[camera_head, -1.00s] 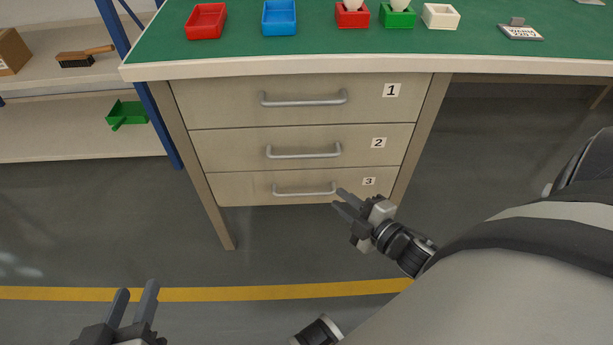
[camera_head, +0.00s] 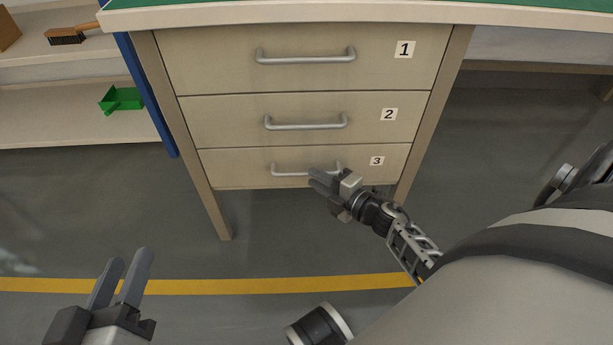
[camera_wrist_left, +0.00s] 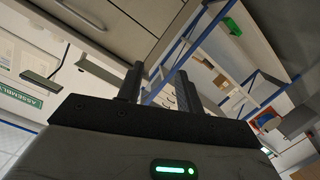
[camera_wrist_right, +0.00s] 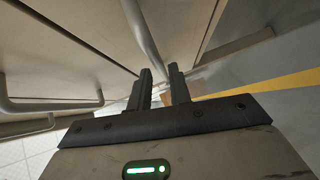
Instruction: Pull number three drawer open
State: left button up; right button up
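Drawer three (camera_head: 235,165) is the lowest drawer under the bench, marked by a "3" label (camera_head: 377,161). It looks shut, its front in line with the drawers above. Its grey bar handle (camera_head: 288,171) is partly covered at its right end by my right gripper (camera_head: 312,179). That gripper is open, with its fingertips at or just in front of the handle; contact cannot be told. In the right wrist view a handle bar (camera_wrist_right: 146,35) runs down toward the gap between the fingers. My left gripper (camera_head: 128,262) is open and empty, low at the left.
Drawer two (camera_head: 225,118) and drawer one (camera_head: 210,60) above are shut, with similar bar handles. A bench leg (camera_head: 190,150) stands at the left. A shelf with a brush (camera_head: 72,36) and a green dustpan (camera_head: 120,99) is further left. The floor in front is clear.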

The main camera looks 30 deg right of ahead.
aim_at(306, 174)
jog(key=x, duration=0.3)
jog(key=shift+w+a+f+b, duration=0.1)
jog(key=shift+w+b, duration=0.1)
jog(key=shift+b, duration=0.2)
pick_arm(q)
jog(key=shift+d+r+h, duration=0.1)
jog(key=shift+r+h, duration=0.2)
pick_arm(e)
jog(key=shift+w, duration=0.25)
